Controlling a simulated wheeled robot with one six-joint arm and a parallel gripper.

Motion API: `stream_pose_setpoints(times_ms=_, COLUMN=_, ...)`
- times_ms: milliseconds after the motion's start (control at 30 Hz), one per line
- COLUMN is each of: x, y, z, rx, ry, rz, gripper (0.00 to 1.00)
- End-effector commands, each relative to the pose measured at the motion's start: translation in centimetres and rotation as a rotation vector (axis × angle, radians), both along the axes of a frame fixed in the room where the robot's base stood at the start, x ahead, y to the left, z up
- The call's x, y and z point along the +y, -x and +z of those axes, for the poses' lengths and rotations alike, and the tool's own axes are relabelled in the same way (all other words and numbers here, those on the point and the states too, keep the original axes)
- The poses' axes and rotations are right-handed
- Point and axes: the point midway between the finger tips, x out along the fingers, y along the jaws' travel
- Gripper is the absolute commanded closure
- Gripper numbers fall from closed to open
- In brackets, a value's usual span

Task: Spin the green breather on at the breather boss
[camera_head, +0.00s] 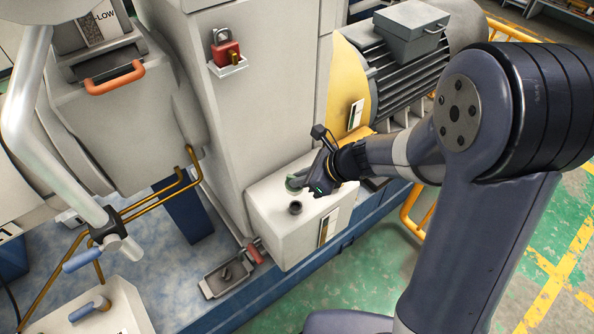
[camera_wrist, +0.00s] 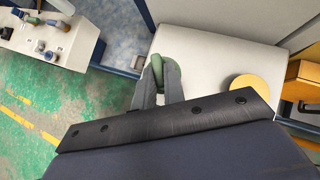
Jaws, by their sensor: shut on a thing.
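The green breather (camera_wrist: 157,64) is between the fingertips of my gripper (camera_wrist: 158,82) in the wrist view, over the pale top of the housing (camera_wrist: 205,50). A short dark round stub (camera_head: 295,208) stands on the housing top just in front of the breather. I cannot tell whether this is the breather boss. The breather's underside is hidden, so I cannot tell whether it touches anything.
A yellow disc (camera_wrist: 248,87) lies on the housing top right of my gripper in the wrist view. A finned motor (camera_head: 405,65) stands behind my arm. A tall cabinet with a red padlock (camera_head: 226,53) rises behind the housing. A red-handled part (camera_head: 255,252) is at left.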

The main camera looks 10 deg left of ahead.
Motion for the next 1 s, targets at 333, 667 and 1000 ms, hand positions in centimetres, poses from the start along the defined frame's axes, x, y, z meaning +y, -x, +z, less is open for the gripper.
stream_pose_setpoints(times_ms=333, x=-0.2, y=0.0, z=-0.3, rx=0.001, ry=0.000, rz=-0.002, gripper=1.00)
stream_pose_setpoints(times_ms=667, x=-0.2, y=0.0, z=-2.8, rx=0.001, ry=0.000, rz=-0.002, gripper=1.00)
stream_pose_setpoints(times_ms=1000, x=-0.2, y=0.0, z=-5.1, rx=0.001, ry=0.000, rz=-0.003, gripper=1.00)
